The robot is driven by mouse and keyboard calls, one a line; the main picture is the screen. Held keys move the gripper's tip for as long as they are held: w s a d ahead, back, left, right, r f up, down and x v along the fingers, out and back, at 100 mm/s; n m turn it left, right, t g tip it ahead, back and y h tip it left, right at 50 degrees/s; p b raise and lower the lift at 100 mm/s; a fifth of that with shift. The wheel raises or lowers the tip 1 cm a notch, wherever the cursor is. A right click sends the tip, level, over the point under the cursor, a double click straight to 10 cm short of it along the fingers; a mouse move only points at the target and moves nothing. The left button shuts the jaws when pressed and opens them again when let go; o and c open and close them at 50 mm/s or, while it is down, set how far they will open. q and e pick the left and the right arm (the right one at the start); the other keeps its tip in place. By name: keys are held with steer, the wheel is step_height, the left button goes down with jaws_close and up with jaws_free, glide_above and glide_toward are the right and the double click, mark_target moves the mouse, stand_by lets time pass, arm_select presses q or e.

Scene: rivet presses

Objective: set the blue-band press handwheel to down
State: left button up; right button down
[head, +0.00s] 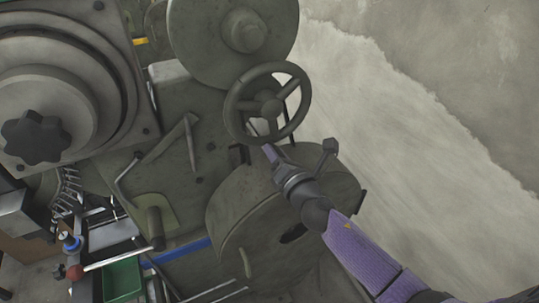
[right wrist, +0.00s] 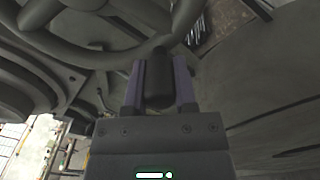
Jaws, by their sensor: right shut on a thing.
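The dark grey spoked handwheel (head: 240,125) is on the press in the upper middle of the head view. A blue band (head: 188,251) runs along the press's lower part. My right gripper (head: 269,152) reaches in from the lower right to the wheel's lower rim. In the right wrist view, its purple fingers (right wrist: 159,82) are shut on a dark upright handle (right wrist: 158,88), which looks like the handwheel's grip. The wheel's rim also shows in the right wrist view (right wrist: 95,52). Where the handle joins the wheel is hard to make out. My left gripper is out of view.
A large round drum (head: 235,220) lies under my right wrist, close to it. A lever with a red ball (head: 75,272) and a green bin (head: 122,279) are at the lower left. A star knob (head: 36,137) is at the far left. Bare floor (head: 400,130) lies to the right.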

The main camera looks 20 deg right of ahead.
steer(key=d+n, duration=0.1)
steer(key=n, duration=0.1)
steer(key=d+n, duration=0.2)
steer(key=shift+w+d+r+n, duration=0.15)
steer(key=shift+d+r+n, duration=0.05)
steer(key=shift+d+n, duration=0.1)
steer(key=shift+d+r+n, duration=0.4)
steer(key=shift+d+n, duration=0.4)
steer(key=shift+n, duration=0.3)
steer(key=shift+w+d+r+n+p, duration=0.1)
steer(key=shift+d+r+n+p, duration=0.25)
steer(key=shift+n, duration=0.3)
steer(key=shift+w+d+r+n+p, duration=0.1)
steer(key=shift+d+r+n, duration=0.15)
steer(key=shift+d+n, duration=0.3)
steer(key=shift+a, duration=0.1)
steer(key=shift+c, duration=2)
jaws_free()
steer(key=b, duration=0.1)
glide_toward(296, 128)
steer(key=s, duration=0.3)
steer(key=shift+s+r, duration=0.1)
steer(key=shift+s, duration=0.2)
